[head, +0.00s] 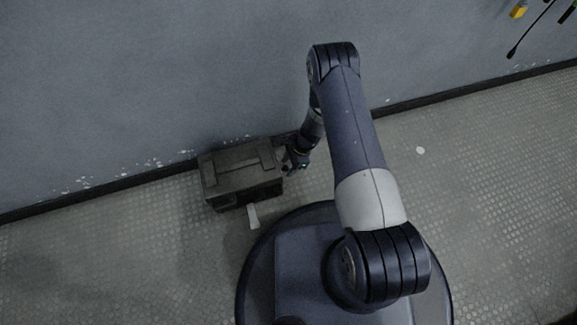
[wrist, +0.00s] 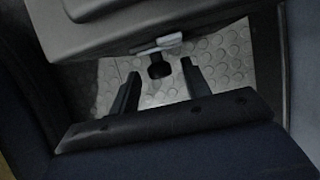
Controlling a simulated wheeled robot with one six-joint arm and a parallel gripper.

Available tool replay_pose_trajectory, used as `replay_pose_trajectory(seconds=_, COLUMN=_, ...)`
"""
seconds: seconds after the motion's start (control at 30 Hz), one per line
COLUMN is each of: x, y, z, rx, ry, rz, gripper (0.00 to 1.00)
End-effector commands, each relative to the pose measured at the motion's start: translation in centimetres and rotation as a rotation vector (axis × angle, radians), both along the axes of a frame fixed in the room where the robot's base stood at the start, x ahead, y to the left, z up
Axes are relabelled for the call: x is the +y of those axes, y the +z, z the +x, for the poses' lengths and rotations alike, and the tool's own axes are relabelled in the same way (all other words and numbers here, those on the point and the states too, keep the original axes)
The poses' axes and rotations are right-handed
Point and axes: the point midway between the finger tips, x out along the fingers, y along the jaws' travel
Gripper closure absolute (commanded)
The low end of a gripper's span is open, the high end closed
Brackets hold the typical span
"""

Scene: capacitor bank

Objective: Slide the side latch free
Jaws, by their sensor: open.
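A dark grey case (head: 240,178) stands on the floor against the wall in the head view. Its side fills the upper left of the wrist view (wrist: 120,27). The side latch (wrist: 157,46) is a light grey bar on the case's edge, with a black knob (wrist: 158,70) below it. My gripper (wrist: 160,70) is open, with its two dark fingers apart. The knob appears between the fingertips, with no clear contact; I cannot tell the depth. In the head view my gripper (head: 297,163) is beside the case's right side, and the latch is not discernible there.
A pale strip (head: 253,216) sticks out at the front of the case. The wall (head: 150,80) runs close behind it. The textured floor (head: 480,180) is mostly clear to the right. Tools hang on the wall at top right.

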Motion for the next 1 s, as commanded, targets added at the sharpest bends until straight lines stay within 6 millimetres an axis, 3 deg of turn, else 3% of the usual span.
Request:
replay_pose_trajectory(seconds=0.33, x=0.14, y=-0.30, z=-0.03, rx=0.000, ry=0.000, rz=0.000, gripper=0.56)
replay_pose_trajectory(seconds=0.87, x=0.13, y=-0.28, z=-0.03, rx=0.000, ry=0.000, rz=0.000, gripper=0.99)
replay_pose_trajectory(seconds=1.0, x=0.13, y=-0.28, z=-0.03, rx=0.000, ry=0.000, rz=0.000, gripper=1.00)
